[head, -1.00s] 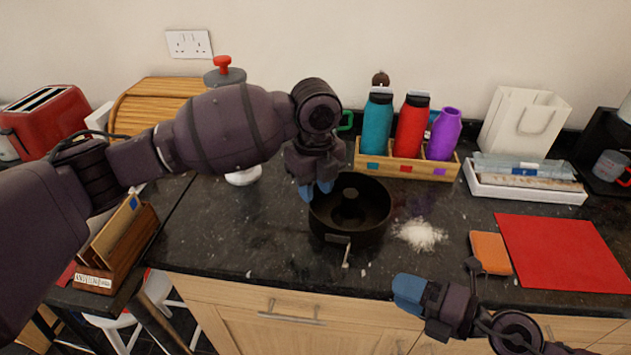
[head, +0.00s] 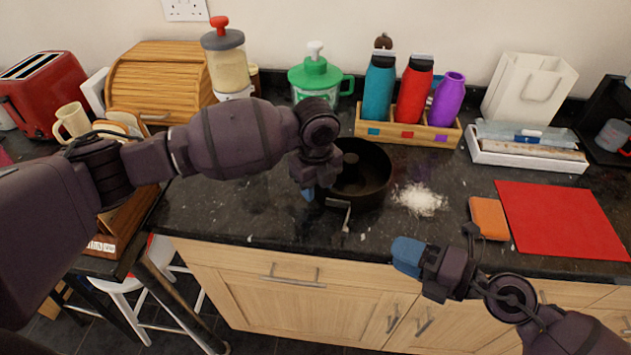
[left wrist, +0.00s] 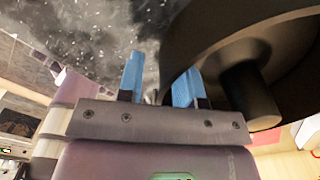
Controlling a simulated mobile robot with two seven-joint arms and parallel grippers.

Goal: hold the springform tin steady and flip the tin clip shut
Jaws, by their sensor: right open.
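The dark springform tin (head: 375,190) stands on the granite counter, with a round centre post, partly behind my left wrist. Its pale metal tin clip (head: 346,214) sticks out from the front wall towards the counter edge. My left gripper (head: 308,192) is at the tin's left side. In the left wrist view its blue fingers (left wrist: 160,82) are apart, with granite showing between them; the right finger overlaps the tin (left wrist: 215,45), and contact is unclear. My right gripper (head: 408,256) is open and empty in front of the counter edge, right of the clip and apart from it.
White powder (head: 420,199) lies right of the tin. An orange pad (head: 489,218) and a red mat (head: 562,220) lie further right. A wooden rack (head: 400,131) of bottles and a green-lidded jug (head: 315,78) stand behind. The front counter strip below the clip is clear.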

